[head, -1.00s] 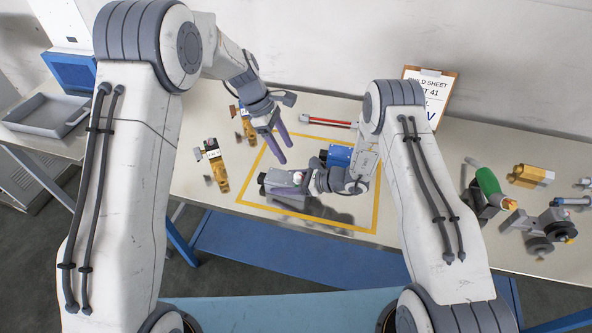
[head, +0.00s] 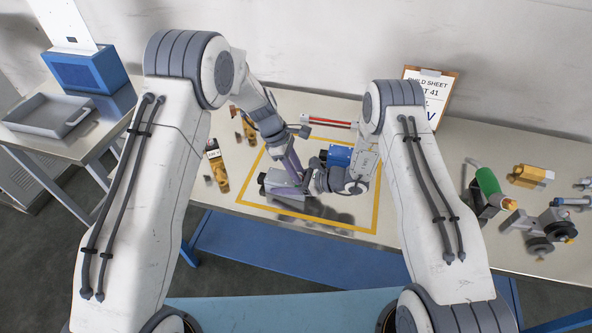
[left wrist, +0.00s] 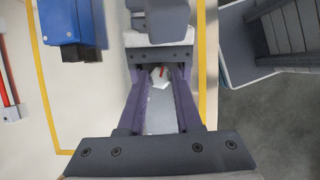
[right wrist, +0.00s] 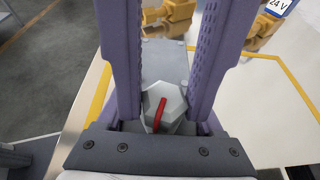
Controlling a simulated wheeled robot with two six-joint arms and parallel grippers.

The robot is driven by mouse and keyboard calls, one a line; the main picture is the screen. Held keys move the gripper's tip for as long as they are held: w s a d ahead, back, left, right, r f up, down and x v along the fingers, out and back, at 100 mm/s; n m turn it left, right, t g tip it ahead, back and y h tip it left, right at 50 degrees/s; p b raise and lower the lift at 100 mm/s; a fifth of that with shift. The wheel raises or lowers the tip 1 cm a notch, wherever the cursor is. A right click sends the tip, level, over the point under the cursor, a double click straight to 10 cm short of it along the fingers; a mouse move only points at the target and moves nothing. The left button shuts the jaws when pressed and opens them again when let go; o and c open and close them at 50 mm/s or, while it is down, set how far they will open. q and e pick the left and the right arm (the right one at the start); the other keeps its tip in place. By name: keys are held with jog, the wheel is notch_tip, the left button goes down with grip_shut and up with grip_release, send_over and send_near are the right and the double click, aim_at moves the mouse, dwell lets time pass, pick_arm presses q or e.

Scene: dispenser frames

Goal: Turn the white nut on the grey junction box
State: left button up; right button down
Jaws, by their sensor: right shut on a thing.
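The grey junction box (head: 280,180) lies within the yellow outline on the table.
A blue block (head: 339,156) stands close behind the box. A red bar (head: 328,122) lies further back. Yellow fittings (head: 219,172) stand to the left; a green cylinder (head: 487,184) and other parts stand to the right. The outline's front part is clear.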

pick_arm(q)
grip_shut()
jog(key=shift+w+m+g, duration=0.1)
jog(key=shift+m+g, duration=0.4)
jog(key=shift+m, duration=1)
jog(key=shift+y, duration=0.3)
jog(key=o, duration=0.7)
grip_release()
jog(key=shift+o, duration=0.2)
jog(key=v, duration=1.2)
